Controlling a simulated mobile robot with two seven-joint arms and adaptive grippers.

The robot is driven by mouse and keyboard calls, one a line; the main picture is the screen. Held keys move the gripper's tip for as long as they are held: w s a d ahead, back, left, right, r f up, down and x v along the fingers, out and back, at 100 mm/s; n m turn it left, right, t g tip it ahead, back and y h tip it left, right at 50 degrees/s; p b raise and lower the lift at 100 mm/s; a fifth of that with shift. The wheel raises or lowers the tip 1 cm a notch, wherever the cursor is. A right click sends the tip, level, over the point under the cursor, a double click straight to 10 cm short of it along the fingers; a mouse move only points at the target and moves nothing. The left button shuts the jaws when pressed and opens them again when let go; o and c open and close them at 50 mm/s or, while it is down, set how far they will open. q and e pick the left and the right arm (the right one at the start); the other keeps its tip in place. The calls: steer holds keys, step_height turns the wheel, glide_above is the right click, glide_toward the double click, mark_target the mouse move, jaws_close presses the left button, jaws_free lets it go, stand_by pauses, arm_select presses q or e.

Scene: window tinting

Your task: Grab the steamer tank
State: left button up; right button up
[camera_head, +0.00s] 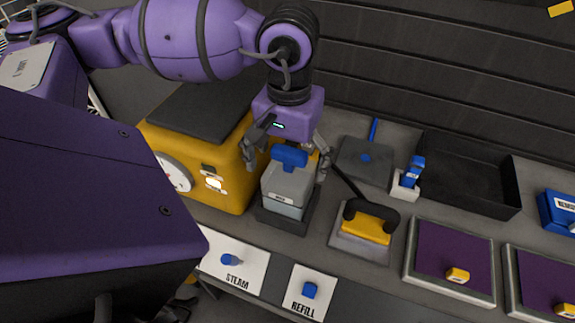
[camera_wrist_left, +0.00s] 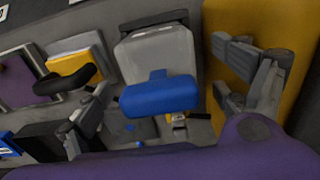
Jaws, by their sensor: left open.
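The steamer tank (camera_head: 287,187) is a grey, partly translucent box with a blue handle on top. It sits upright in a dark holder (camera_head: 284,219) beside the yellow steamer body (camera_head: 222,188). My left gripper (camera_head: 287,165) points down over the tank, open, with one finger on each side of the blue handle. In the left wrist view the blue handle (camera_wrist_left: 158,96) lies between the spread fingers, with gaps on both sides. The grey tank (camera_wrist_left: 158,55) shows beyond it. My right gripper is not in view.
A steamer head with a black handle (camera_head: 371,216) and yellow block stands right of the tank. A black tray (camera_head: 469,183) lies behind it. Framed purple panels (camera_head: 450,258) lie at right. STEAM (camera_head: 238,270) and REFILL (camera_head: 302,299) plates are in front.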

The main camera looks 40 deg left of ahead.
arm_select(q)
steer(key=shift+f, duration=0.75)
steer(key=c, duration=2.2)
steer(key=shift+o, duration=0.2)
steer(key=shift+r, duration=0.1)
